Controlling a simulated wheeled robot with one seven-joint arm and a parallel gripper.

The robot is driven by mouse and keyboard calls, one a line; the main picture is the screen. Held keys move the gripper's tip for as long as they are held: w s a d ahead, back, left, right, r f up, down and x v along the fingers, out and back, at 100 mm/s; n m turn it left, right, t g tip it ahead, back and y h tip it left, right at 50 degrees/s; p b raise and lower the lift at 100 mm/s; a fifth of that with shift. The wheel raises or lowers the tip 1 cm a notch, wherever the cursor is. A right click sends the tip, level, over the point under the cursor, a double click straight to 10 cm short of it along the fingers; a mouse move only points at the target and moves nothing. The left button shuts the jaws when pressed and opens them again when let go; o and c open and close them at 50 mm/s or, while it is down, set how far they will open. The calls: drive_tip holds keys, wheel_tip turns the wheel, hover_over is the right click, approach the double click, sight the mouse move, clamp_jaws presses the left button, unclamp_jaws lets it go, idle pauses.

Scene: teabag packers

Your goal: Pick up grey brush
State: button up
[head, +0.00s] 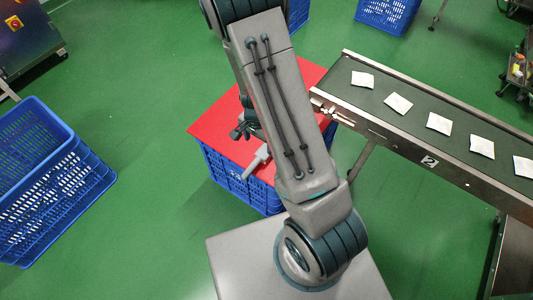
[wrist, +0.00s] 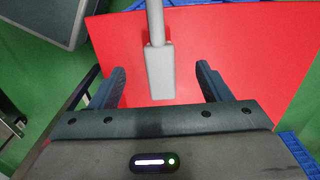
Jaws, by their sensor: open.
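The grey brush (wrist: 160,72) lies on the red top (wrist: 240,40) in the wrist view. Its wide block points toward my gripper and its thin handle runs away to the top edge. My gripper (wrist: 161,68) is open, with one finger on each side of the block and a gap on both sides. In the head view the brush (head: 257,160) shows at the front edge of the red top (head: 215,128), partly hidden by my arm. My gripper (head: 243,131) is just behind it, also partly hidden.
The red top covers a blue crate (head: 225,175). A conveyor (head: 400,83) with several white teabag packets stands at the right. An empty-looking blue crate (head: 75,195) stands at the left. Green floor is clear between this crate and the red top.

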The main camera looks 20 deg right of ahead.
sight(260, 156)
wheel_tip(260, 156, down, 6)
drive_tip(key=shift+r+b, duration=0.2)
drive_tip(key=shift+b, duration=0.6)
drive_tip(key=f+b, duration=0.2)
drive_tip(key=f, duration=0.3)
drive_tip(key=shift+d, duration=0.2)
drive_tip(key=c, duration=1.2)
drive_tip(key=shift+r, duration=0.1)
wheel_tip(260, 156, up, 4)
drive_tip(key=shift+r+p, duration=0.2)
drive_tip(key=shift+p, duration=0.8)
drive_tip(key=s+d+r+p, duration=0.1)
drive_tip(key=s+d+r, duration=0.5)
drive_tip(key=s+d, duration=0.2)
drive_tip(key=shift+s+r, duration=0.2)
